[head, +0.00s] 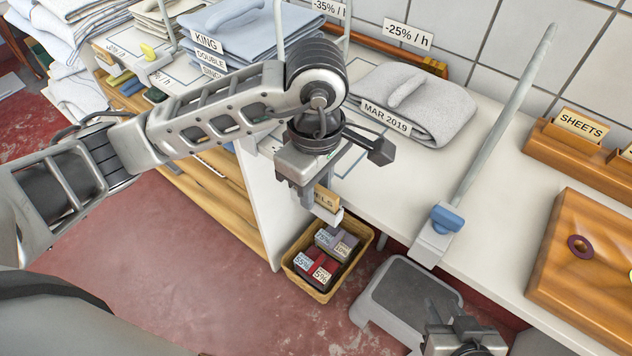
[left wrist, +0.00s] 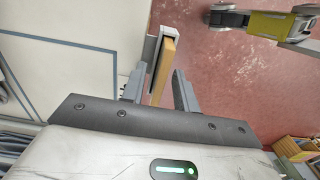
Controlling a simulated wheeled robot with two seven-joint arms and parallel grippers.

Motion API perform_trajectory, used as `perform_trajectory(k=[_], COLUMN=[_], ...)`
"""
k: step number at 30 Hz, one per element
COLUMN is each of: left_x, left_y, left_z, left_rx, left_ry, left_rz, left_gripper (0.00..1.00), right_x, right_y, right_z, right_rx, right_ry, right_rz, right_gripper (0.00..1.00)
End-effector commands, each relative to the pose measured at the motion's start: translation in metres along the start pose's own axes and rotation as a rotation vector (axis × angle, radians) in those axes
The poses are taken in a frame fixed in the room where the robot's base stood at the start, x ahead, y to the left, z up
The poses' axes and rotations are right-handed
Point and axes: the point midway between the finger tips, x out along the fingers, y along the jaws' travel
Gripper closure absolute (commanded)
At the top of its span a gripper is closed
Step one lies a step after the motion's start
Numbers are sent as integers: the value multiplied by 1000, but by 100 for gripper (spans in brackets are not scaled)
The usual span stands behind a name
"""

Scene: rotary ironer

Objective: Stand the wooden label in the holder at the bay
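The wooden label (head: 325,197), with letters ending in "ELS" showing, stands at a small white holder (head: 328,214) on the front edge of the white table. My left gripper (head: 312,197) is just above and around the label and hides part of it. In the left wrist view, the label (left wrist: 163,68) lies between the spread fingers (left wrist: 160,88), with gaps beside it, and its far edge meets the white holder (left wrist: 150,48). How deep it sits cannot be told. My right gripper (head: 466,336) is low at the bottom edge, partly cut off; its fingers are unclear.
A grey folded towel marked "MAR 2019" (head: 415,105) lies on the table (head: 490,120). A wooden rack (head: 575,148) holds a "SHEETS" label. A basket (head: 322,292) of discount blocks and a grey step stool (head: 398,290) are below. A slanted post (head: 505,110) rises at the right.

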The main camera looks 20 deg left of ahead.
Motion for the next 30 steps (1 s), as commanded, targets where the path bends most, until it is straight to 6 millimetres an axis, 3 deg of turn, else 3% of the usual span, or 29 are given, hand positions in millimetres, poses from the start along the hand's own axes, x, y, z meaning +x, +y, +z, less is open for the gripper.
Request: perform_trajectory(k=[11, 21, 30], left_x=[-12, -85, -123], left_y=[0, 1, 0], left_z=[0, -1, 0], left_rx=[1, 1, 0], left_ry=[-1, 4, 1], left_rz=[1, 7, 0], left_gripper=[70, 70, 70], right_x=[-5, -2, -1], right_y=[-1, -1, 0], right_z=[-8, 0, -4], right_rx=[-1, 6, 4], right_ry=[5, -6, 1], right_rz=[2, 3, 4], right_gripper=[70, 70, 70])
